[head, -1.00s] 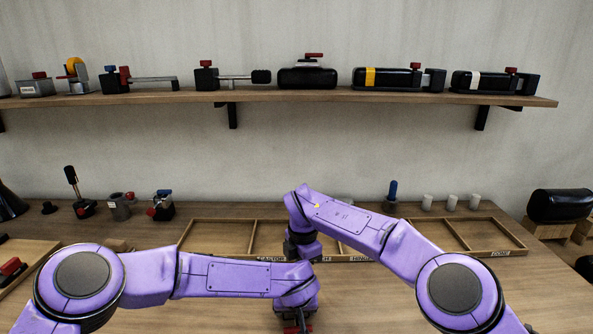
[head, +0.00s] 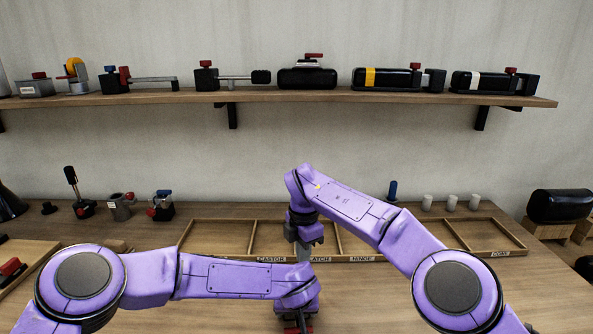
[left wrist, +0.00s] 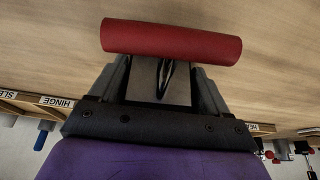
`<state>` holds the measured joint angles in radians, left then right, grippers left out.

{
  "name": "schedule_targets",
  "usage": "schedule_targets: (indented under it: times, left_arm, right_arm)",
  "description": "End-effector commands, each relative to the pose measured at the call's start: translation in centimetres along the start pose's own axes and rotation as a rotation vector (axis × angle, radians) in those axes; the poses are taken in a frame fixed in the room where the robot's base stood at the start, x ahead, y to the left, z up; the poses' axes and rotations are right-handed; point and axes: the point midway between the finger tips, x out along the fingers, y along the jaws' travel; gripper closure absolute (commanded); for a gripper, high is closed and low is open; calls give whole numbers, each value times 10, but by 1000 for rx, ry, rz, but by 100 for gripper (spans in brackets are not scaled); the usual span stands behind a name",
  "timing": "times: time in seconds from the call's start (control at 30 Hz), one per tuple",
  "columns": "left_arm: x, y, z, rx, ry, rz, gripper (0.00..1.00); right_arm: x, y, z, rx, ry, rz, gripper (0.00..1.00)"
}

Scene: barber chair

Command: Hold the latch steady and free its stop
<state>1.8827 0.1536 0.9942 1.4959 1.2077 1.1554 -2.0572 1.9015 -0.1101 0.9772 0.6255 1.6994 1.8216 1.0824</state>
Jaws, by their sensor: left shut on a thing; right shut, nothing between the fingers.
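My left gripper (head: 298,320) is at the bottom centre of the head view, mostly hidden by its own wrist. In the left wrist view its fingers (left wrist: 164,85) are shut on a part with a grey body (left wrist: 145,82) and a red bar (left wrist: 172,40) across the fingertips. I take this part for the latch; a dark loop shows on its body. Red also shows below the wrist in the head view. The stop cannot be made out for sure. My right gripper (head: 304,248) points down above the left wrist, shut and empty, apart from the latch.
A divided wooden tray (head: 480,255) with labels including CASTOR, LATCH and HINGE lies behind the arms. Several fixtures stand at the table's left, and a blue-topped peg (head: 393,190) and white cylinders (head: 451,202) at the back right. A shelf (head: 300,95) holds several mechanisms.

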Motion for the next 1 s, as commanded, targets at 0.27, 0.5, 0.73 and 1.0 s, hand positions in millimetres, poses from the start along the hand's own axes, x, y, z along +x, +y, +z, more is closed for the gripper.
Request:
schedule_targets:
  times: [0.27,0.5,0.73,1.0]
  left_arm:
    - [2,-1,4,-2,-8,-3,73]
    - [2,-2,3,-3,-7,-4,73]
    - [2,-2,2,-4,-7,-5,73]
    - [2,-3,2,-5,-6,-6,73]
  right_arm:
    - [-13,0,0,1,0,0,100]
    - [-13,4,-8,-57,-15,1,100]
    - [-20,7,-12,-575,-25,-4,100]
    - [-23,6,-11,-1010,-17,-9,100]
